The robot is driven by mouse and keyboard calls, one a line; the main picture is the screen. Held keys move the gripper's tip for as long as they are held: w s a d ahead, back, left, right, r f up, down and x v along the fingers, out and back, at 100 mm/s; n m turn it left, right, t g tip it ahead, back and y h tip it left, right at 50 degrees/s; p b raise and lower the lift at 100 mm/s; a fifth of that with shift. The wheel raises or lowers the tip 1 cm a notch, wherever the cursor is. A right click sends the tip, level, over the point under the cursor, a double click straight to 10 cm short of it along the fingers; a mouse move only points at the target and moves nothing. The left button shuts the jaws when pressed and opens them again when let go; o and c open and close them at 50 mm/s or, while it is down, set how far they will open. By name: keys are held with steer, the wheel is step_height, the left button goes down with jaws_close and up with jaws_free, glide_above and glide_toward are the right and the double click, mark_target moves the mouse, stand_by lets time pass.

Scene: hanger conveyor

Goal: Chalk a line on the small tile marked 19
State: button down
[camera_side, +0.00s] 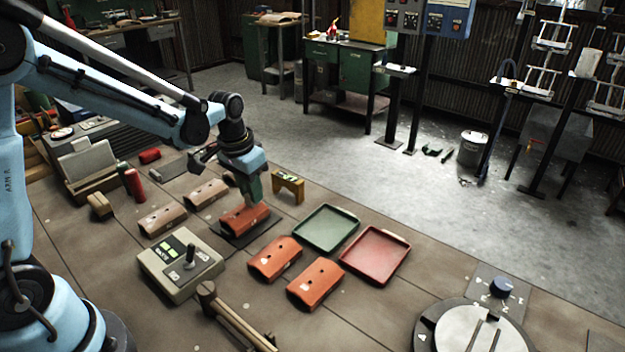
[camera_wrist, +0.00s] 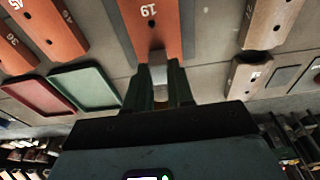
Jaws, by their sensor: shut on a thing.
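The small orange tile marked 19 (camera_wrist: 154,22) fills the top middle of the wrist view, with one dark hole in it. In the side view the orange tile (camera_side: 243,219) lies on a dark plate (camera_side: 229,237), under my gripper (camera_side: 252,195). My gripper (camera_wrist: 158,80) is shut on a pale, block-like piece, apparently the chalk (camera_wrist: 158,71), between its green fingers. The piece overlaps the tile's near end in the wrist view. I cannot tell whether it touches the tile. No chalk line shows on the visible part of the tile. The fingers hide the chalk in the side view.
Two other orange tiles (camera_side: 275,258) (camera_side: 315,283) lie nearer the camera. Brownish tiles (camera_side: 162,220) (camera_side: 206,193) lie to the left. A green tray (camera_side: 326,228) and red tray (camera_side: 375,256) are right. A joystick box (camera_side: 178,265) and a small yellow stand (camera_side: 289,186) are close by.

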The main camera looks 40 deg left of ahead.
steer(key=shift+s, duration=0.45)
steer(key=shift+w, duration=0.15)
steer(key=shift+w, duration=0.75)
steer(key=shift+s, duration=0.2)
steer(key=shift+s+f, duration=0.1)
steer(key=shift+s, duration=0.6)
steer(key=shift+w, duration=0.1)
